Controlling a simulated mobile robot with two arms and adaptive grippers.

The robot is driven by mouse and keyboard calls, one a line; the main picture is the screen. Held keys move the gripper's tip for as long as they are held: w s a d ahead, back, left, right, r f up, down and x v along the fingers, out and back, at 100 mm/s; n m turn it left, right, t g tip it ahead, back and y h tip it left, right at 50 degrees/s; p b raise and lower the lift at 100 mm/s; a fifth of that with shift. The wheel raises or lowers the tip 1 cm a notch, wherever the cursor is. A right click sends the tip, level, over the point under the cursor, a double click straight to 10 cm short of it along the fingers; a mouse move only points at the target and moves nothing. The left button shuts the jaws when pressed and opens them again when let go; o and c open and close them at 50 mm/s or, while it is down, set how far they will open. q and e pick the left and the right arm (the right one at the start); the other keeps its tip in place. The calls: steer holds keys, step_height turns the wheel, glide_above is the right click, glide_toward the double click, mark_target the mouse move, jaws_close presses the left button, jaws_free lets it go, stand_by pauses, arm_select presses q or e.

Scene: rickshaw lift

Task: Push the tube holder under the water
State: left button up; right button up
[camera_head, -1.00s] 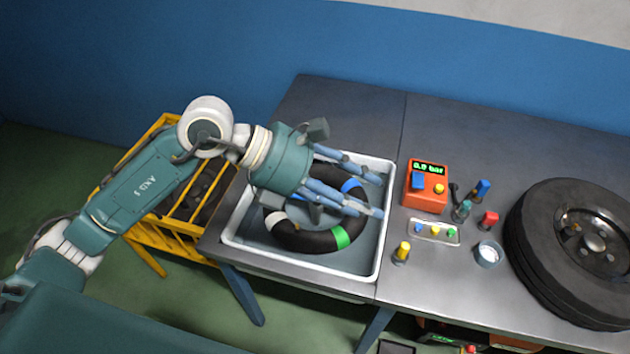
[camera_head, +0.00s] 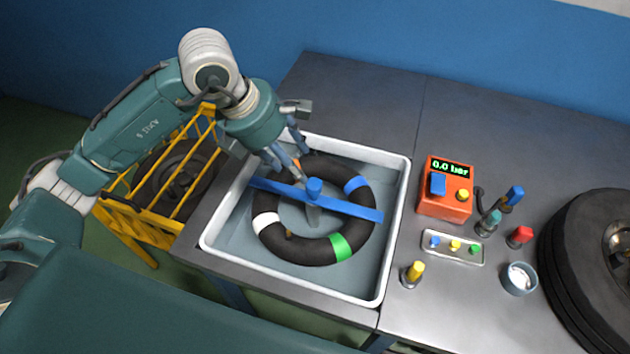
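The tube holder is a flat blue bar (camera_head: 350,208) with a round blue knob (camera_head: 314,188) at its middle. It lies across a black inner tube (camera_head: 300,250) that has white, green, blue and orange bands. Both are inside a pale rectangular water tank (camera_head: 290,283). I cannot tell how deep the tube sits in the water. My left gripper (camera_head: 302,164) is over the tank's back left part, just up and left of the knob. Its blue fingers are apart with nothing between them. My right gripper is out of view.
Right of the tank stand an orange gauge box (camera_head: 446,206) reading 0.0 bar, a small tray of coloured caps (camera_head: 452,257), a yellow-topped piece (camera_head: 412,274), a cup (camera_head: 518,279) and a wheel (camera_head: 590,260). A yellow rack (camera_head: 150,225) stands left of the table.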

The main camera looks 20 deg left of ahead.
mark_target(312, 184)
arm_select(q)
steer(key=p+x, duration=0.1)
steer(key=x, duration=0.4)
steer(key=p+x, duration=0.1)
steer(key=x, duration=0.5)
steer(key=shift+w+a, duration=0.2)
steer(key=shift+w+d+f, duration=0.1)
steer(key=shift+d+f, duration=0.05)
steer(key=shift+f, duration=0.35)
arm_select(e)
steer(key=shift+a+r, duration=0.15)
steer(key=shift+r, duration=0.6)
